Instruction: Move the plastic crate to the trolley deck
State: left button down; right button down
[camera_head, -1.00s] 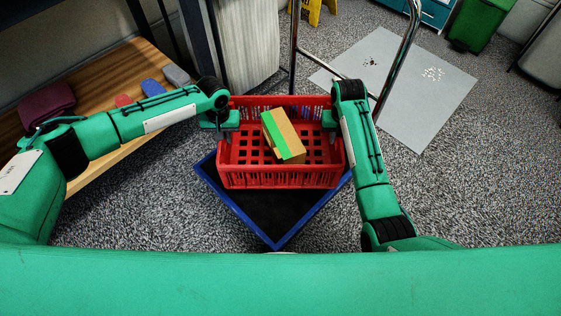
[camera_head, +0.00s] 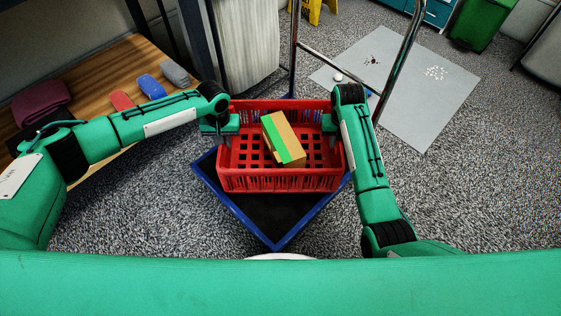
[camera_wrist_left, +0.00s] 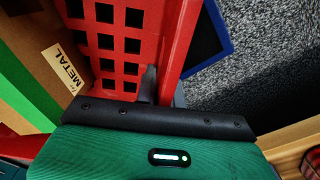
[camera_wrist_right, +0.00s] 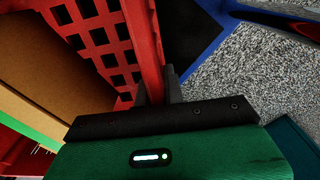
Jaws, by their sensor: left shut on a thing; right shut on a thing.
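The red plastic crate (camera_head: 240,181) is held level between my two grippers, with a brown and green box (camera_head: 284,138) inside. The box carries a "METAL" label in the left wrist view (camera_wrist_left: 62,68). My left gripper (camera_head: 221,138) is shut on the crate's left wall, and my right gripper (camera_head: 331,136) is shut on its right wall. Both wrist views show the fingers around the crate's rim. The trolley deck (camera_head: 277,215), dark with a blue edge, lies below the crate. The crate hides its far part. I cannot tell whether they touch.
A wooden bench (camera_head: 120,70) with folded cloths (camera_head: 40,103) stands at the left. A chrome trolley handle (camera_head: 397,62) rises behind the crate. A grey floor mat (camera_head: 425,90) lies at the back right. Open carpet (camera_head: 480,190) is at the right.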

pick_arm(q)
jog(key=shift+a+f+b, duration=0.1)
jog(key=shift+f+b, duration=0.45)
jog(key=shift+f, duration=0.1)
pick_arm(e)
jog(key=shift+d+f, duration=0.1)
jog(key=shift+f, duration=0.55)
pick_arm(q)
jog(key=c, duration=1.5)
grip_release()
jog(key=shift+r, duration=0.15)
pick_arm(e)
jog(key=c, duration=1.5)
grip_release()
jog(key=shift+r, duration=0.15)
pick_arm(q)
notch_tip(320, 180, up, 12)
jog(key=shift+f, duration=0.2)
jog(key=shift+r, duration=0.15)
pick_arm(e)
jog(key=shift+r, duration=0.25)
notch_tip(320, 180, up, 7)
